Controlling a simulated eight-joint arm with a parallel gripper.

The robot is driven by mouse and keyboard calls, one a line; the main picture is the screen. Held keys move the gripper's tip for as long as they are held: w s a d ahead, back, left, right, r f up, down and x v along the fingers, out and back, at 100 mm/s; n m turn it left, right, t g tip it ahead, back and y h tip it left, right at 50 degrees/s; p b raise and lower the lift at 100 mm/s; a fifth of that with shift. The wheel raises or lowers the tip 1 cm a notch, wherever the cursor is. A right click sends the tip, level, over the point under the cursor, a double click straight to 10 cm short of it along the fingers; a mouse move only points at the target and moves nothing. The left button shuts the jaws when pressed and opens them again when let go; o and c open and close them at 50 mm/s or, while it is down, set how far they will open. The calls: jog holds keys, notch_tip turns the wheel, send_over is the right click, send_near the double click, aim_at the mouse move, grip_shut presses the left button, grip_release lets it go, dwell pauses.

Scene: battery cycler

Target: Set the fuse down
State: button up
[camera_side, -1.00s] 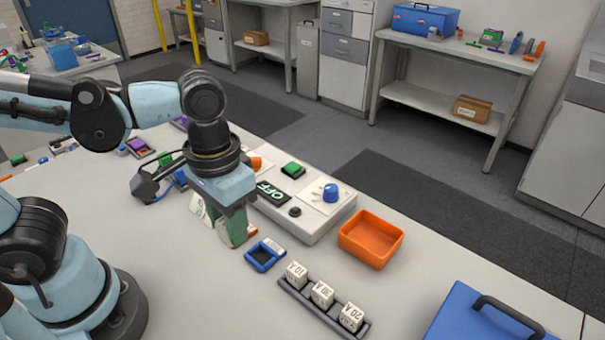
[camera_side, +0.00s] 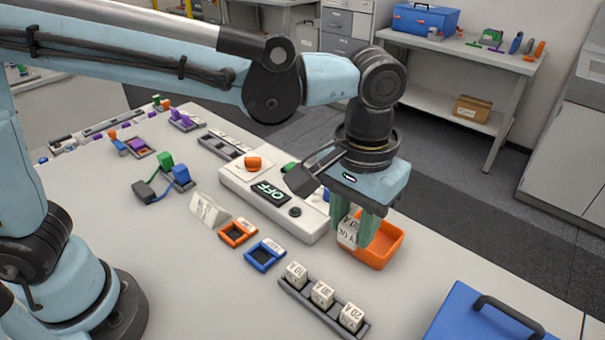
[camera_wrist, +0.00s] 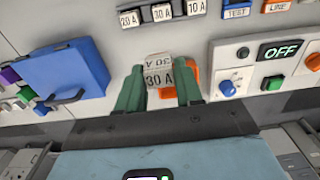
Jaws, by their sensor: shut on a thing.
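The fuse (camera_side: 348,232) is a white block marked 30 A. My gripper (camera_side: 354,226), with green fingers, is shut on it at the left part of the orange tray (camera_side: 390,248). In the wrist view the fuse (camera_wrist: 158,76) sits between the two fingers, its label facing the camera, with part of the orange tray (camera_wrist: 193,75) behind. The fuse's underside is hidden, and I cannot tell how far it is above the tray floor.
A rack (camera_side: 297,293) with white fuses marked 10 A, 30 A and 20 A stands in front. An orange-rimmed holder (camera_side: 250,228) and a blue-rimmed holder (camera_side: 254,262) look empty. The cycler box (camera_side: 230,180) reads OFF. A blue case (camera_side: 460,318) is at front right.

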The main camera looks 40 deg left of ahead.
jog(key=w+d+f, duration=0.1)
jog(key=w+d, duration=0.1)
jog(key=d, duration=0.2)
jog(key=w+a+f, duration=0.2)
jog(key=w, duration=0.1)
jog(key=w+a+f, duration=0.2)
jog(key=w, duration=0.1)
jog(key=w+a+f, duration=0.2)
jog(key=w+f, duration=0.1)
jog(key=shift+w+f, duration=0.1)
jog(key=shift+w, duration=0.3)
jog(key=shift+f, duration=2.05)
jog(key=shift+f, duration=0.1)
jog(key=o, duration=1)
jog(key=shift+o, duration=0.2)
